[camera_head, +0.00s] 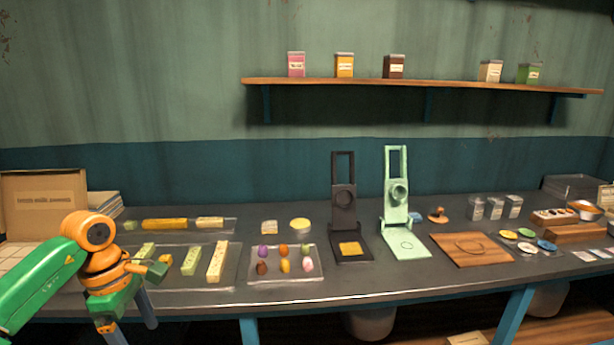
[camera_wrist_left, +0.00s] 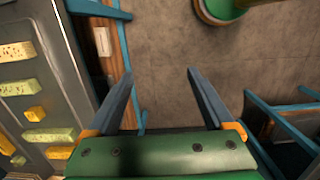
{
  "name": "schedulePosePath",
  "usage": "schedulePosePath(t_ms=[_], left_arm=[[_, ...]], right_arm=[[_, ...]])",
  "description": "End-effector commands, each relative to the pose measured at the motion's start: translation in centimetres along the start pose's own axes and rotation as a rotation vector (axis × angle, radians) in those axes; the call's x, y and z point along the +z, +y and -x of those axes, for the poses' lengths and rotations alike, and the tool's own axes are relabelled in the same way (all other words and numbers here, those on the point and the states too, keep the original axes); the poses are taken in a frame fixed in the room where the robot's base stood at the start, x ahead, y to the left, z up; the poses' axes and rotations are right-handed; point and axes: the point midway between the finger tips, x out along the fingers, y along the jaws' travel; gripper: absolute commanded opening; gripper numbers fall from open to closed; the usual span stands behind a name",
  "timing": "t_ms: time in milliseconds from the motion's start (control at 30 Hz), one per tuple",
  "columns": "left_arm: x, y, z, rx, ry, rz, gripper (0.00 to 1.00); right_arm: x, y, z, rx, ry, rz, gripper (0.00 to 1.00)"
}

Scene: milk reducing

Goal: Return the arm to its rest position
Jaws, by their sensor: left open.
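My left arm, green and orange, comes in from the left in the head view, in front of the counter's left end. Its left gripper (camera_head: 132,332) points down in front of the counter's front edge, low in the picture. In the left wrist view, the two grey fingers of the left gripper (camera_wrist_left: 160,71) are spread wide apart. Nothing is between them, and bare floor (camera_wrist_left: 165,50) shows below. My right arm and right gripper are not in view.
The dark counter (camera_head: 400,290) carries trays of pale bars (camera_head: 217,262) and colored pieces (camera_head: 285,265), a black press (camera_head: 345,200), a light green press (camera_head: 397,195) and a wooden board (camera_head: 472,262). Blue legs (camera_head: 515,315) stand below. The counter's bars (camera_wrist_left: 50,135) also lie left of the gripper in the wrist view.

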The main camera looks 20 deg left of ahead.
Motion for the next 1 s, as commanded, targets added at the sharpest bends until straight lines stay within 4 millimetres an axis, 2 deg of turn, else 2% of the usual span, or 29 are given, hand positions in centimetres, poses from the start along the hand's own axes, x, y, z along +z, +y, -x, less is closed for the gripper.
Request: schedulePosePath(t_ms=[267, 467, 567, 600, 667, 700, 767, 800, 867, 900, 967, 1000], left_arm=[[6.2, 1.3, -3.0, -0.028, -0.222, 0.048, 0.86], [13.7, 2.0, -6.0, -0.110, -0.519, 0.198, 0.86], [18.9, 2.4, -7.9, -0.214, -0.752, 0.395, 0.86], [21.3, 2.7, -9.0, -0.287, -0.879, 0.545, 0.86], [24.3, 4.0, -11.8, -0.450, -1.100, 0.932, 0.86], [24.5, 5.1, -14.9, -0.562, -1.216, 1.273, 0.86], [22.8, 5.9, -19.5, -0.663, -1.293, 1.703, 0.86], [21.3, 5.6, -22.4, -0.701, -1.305, 1.931, 0.86], [19.0, 4.3, -26.7, -0.731, -1.289, 2.236, 0.86], [17.4, 2.9, -29.5, -0.737, -1.262, 2.425, 0.86], [15.1, 0.3, -33.4, -0.728, -1.203, 2.691, 0.86], [13.5, -1.8, -35.8, 0.699, 1.136, -2.821, 0.86]], right_arm=[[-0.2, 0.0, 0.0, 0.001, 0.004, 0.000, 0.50], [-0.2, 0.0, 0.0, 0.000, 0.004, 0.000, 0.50], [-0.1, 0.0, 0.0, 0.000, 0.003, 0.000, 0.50], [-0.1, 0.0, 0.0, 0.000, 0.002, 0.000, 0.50], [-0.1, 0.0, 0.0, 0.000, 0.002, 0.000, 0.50], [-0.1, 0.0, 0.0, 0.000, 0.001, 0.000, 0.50], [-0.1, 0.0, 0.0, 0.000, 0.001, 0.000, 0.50], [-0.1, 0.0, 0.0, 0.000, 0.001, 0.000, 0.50], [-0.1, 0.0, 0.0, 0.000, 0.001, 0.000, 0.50], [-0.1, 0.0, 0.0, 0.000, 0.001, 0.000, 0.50], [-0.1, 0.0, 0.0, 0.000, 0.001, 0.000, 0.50], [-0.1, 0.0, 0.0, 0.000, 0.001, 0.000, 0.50]])
